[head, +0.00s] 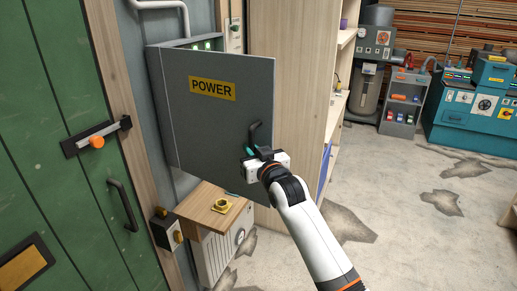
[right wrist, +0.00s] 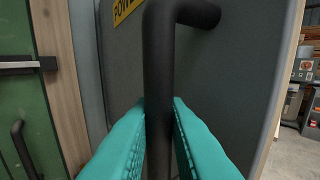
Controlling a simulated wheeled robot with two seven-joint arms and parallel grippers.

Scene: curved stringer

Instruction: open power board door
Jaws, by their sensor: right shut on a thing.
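The power board door (head: 215,125) is a grey panel with a yellow POWER label (head: 212,89). It stands partly open, swung out from its box on the wall, with small green lights (head: 208,45) showing in the gap at the top. Its black handle (head: 255,132) is on the right side of the door. My right gripper (head: 252,154) is at the handle; in the right wrist view its teal fingers (right wrist: 159,125) are shut on both sides of the upright bar of the handle (right wrist: 158,75). My left gripper is not in view.
A green door (head: 65,150) with a latch (head: 96,138) is at the left. A small wooden-topped cabinet (head: 212,208) stands below the power board. A wooden shelf unit (head: 295,80) is behind the door. The cracked floor (head: 400,220) at the right is clear.

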